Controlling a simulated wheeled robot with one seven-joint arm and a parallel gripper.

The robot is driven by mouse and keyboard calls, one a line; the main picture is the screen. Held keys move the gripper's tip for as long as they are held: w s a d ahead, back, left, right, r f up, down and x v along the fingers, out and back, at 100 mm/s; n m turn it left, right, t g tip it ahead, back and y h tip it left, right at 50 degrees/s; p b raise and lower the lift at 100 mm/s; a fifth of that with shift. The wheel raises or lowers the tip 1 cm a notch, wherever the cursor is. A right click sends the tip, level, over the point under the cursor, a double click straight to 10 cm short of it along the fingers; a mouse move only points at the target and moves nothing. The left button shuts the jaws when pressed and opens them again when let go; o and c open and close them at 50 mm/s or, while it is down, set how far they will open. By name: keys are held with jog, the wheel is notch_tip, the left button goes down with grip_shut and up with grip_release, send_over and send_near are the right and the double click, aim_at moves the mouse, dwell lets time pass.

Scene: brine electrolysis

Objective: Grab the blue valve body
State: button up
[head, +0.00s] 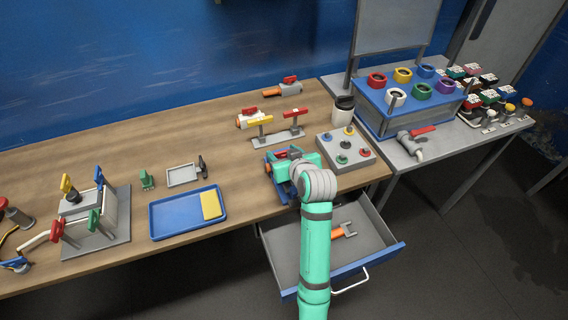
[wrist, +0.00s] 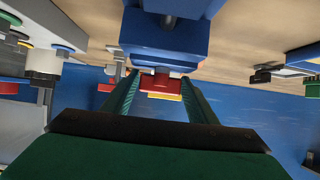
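My gripper (wrist: 158,82) points at a blue vise-like block (wrist: 165,40) with a grey rod, which fills the upper middle of the wrist view. Its two green fingers are spread apart, with a gap between them. A red part (wrist: 160,83) shows between the fingertips, close to the block. In the head view my gripper (head: 290,160) is over the same blue assembly (head: 271,159) near the bench's front edge and hides much of it. I cannot tell where the blue valve body ends and the vise begins, nor whether the fingertips touch it.
A grey button box (head: 345,148) stands close to the right of my gripper. A rack with yellow and red handles (head: 278,137) is behind it. An open drawer (head: 385,256) juts out below. A blue tray (head: 170,220) lies left on the wooden bench.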

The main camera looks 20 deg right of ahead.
jog(key=c, duration=1)
jog(key=shift+c, duration=0.5)
jog(key=shift+r, duration=0.1)
